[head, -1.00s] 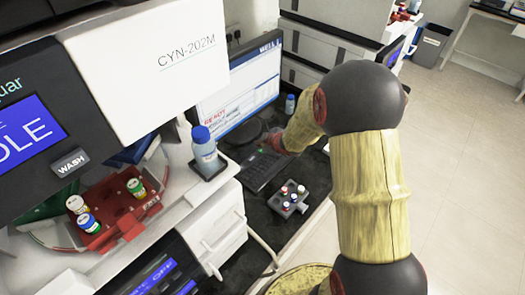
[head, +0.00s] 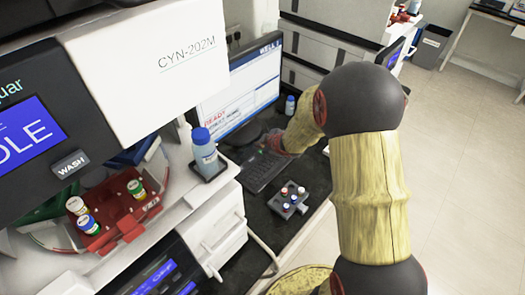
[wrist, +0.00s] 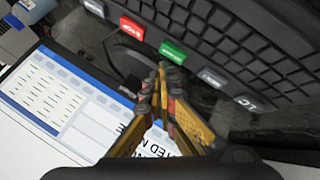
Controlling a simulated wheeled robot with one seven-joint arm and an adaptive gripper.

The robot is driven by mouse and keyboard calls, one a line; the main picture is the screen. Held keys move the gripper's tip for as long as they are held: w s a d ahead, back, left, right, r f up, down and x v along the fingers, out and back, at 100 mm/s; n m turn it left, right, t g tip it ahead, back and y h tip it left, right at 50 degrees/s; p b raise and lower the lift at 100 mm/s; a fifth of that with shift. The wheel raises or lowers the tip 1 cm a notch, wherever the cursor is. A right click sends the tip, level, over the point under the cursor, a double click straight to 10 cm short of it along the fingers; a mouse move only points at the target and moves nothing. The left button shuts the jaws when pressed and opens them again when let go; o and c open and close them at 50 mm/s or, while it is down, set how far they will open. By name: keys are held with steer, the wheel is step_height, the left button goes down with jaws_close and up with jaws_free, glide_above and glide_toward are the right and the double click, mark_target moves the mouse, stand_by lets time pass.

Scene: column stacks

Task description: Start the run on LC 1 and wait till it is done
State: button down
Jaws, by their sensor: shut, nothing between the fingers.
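The monitor (head: 240,90) stands on the dark bench in the head view; its screen shows red "READY" text. It also shows in the wrist view (wrist: 60,90). The black keyboard (head: 262,171) lies in front of it and fills the upper right of the wrist view (wrist: 235,45). Along its edge sit a red key (wrist: 131,27), a green key (wrist: 172,53) and a label that begins "LC" (wrist: 245,103). My gripper (wrist: 161,70) is shut and empty, its tips close to the green key. I cannot tell whether they touch it. In the head view my gripper partly hides the keyboard.
A small grey rack (head: 287,200) with several vials stands right of the keyboard, near the bench edge. A blue-capped bottle (head: 205,155) stands on the white instrument at left. A smaller bottle (head: 290,105) is beside the monitor. The floor at right is clear.

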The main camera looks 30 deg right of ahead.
steer(key=shift+f+b, duration=0.3)
steer(key=shift+f, duration=0.1)
steer(key=shift+f+b, duration=0.3)
steer(key=shift+f, duration=0.15)
stand_by(0.7)
stand_by(0.4)
steer(key=shift+r+p, duration=0.9)
step_height(320, 180, up, 5)
steer(key=p, duration=0.5)
stand_by(4.4)
